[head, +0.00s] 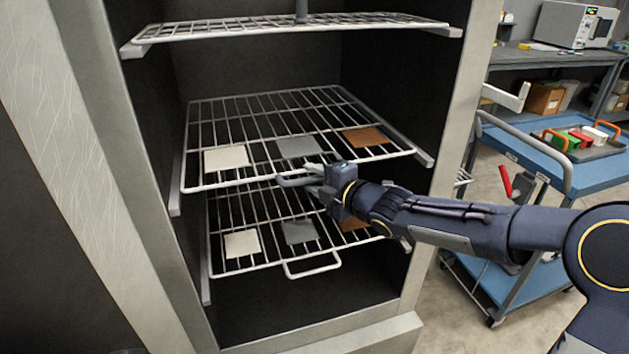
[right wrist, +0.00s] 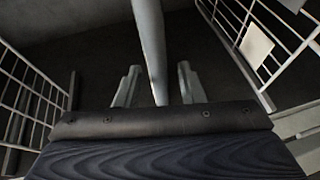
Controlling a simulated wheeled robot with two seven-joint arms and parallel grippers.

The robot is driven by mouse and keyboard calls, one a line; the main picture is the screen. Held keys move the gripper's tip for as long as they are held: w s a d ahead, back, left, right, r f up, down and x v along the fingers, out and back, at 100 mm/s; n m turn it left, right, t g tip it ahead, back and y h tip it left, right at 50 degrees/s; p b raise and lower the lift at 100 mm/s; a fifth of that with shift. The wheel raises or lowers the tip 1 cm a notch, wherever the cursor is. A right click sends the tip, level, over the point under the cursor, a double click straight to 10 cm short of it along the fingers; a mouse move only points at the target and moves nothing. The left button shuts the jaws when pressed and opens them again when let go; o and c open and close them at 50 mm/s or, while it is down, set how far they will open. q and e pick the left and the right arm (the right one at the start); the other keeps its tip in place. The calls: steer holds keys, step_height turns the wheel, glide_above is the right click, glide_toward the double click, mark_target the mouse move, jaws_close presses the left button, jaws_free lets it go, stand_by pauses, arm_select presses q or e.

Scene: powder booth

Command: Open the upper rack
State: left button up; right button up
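The upper rack (head: 262,109) is a wire grid carrying a white, a grey and a brown square panel. It sits inside the booth, its front edge close to the front ends of its side rails. Its front handle (head: 290,182) is partly hidden by my right gripper (head: 318,180), which reaches in from the right. In the right wrist view a pale bar, seemingly this handle (right wrist: 150,40), runs between the two fingers (right wrist: 160,85). The fingers stand apart, with gaps on both sides of the bar. My left gripper is not in view.
A lower rack (head: 265,262) with its own handle (head: 313,270) and similar panels lies below. Another wire shelf (head: 290,24) is above. The booth's walls flank the racks. A blue cart (head: 590,168) with a tray of coloured items stands at right.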

steer(key=shift+w+a, duration=0.15)
steer(key=shift+a, duration=0.05)
steer(key=shift+c, duration=0.3)
jaws_close()
steer(key=shift+f, duration=0.1)
